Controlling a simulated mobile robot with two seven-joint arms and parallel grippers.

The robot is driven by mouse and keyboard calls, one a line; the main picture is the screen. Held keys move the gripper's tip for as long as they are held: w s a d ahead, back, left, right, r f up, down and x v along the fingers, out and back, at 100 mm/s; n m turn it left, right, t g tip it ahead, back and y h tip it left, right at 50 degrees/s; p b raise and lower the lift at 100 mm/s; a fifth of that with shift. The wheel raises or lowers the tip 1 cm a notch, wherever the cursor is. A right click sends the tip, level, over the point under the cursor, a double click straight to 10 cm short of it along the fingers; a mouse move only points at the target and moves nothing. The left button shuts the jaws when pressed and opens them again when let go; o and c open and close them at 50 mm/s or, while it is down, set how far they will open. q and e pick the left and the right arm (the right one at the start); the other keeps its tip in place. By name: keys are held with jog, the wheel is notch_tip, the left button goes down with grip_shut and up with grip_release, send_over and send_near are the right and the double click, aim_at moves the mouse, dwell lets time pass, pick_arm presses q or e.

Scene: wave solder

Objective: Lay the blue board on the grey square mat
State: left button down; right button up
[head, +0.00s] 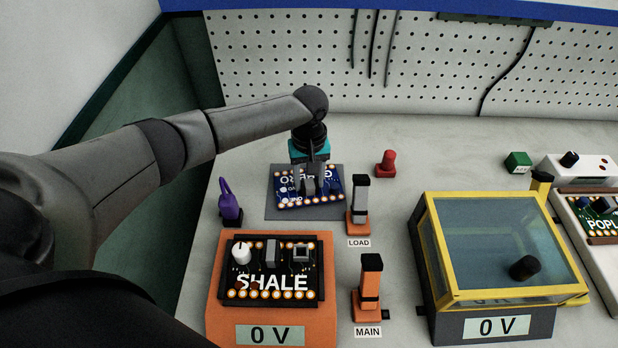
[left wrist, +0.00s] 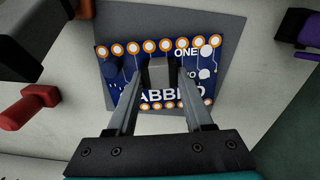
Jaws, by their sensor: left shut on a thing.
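The blue board (head: 325,197) lies over the grey square mat (head: 293,212), with grey showing around it; I cannot tell whether it touches the mat fully. My left gripper (head: 309,190) is above the board and shut on a grey block on the board's top. In the left wrist view, the fingers (left wrist: 161,84) close around that block, with the blue board (left wrist: 125,56) beneath and the grey mat (left wrist: 218,32) around it. White lettering and copper-ringed holes line the board, partly hidden by the fingers. My right gripper is not seen.
An orange stand (head: 222,317) with a black SHALE board is in front. The LOAD switch (head: 359,200) stands just right of the mat, the MAIN switch (head: 370,285) nearer. A purple item (head: 230,205) is left, a red knob (head: 386,164) behind right, a yellow-framed box (head: 432,255) further right.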

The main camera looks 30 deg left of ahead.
pick_arm(q)
jog(key=shift+f, duration=0.4)
jog(key=shift+c, duration=1.1)
grip_release()
notch_tip(320, 180, up, 15)
jog(key=p, duration=0.3)
jog(key=shift+r+p, duration=0.15)
jog(key=shift+p, duration=0.15)
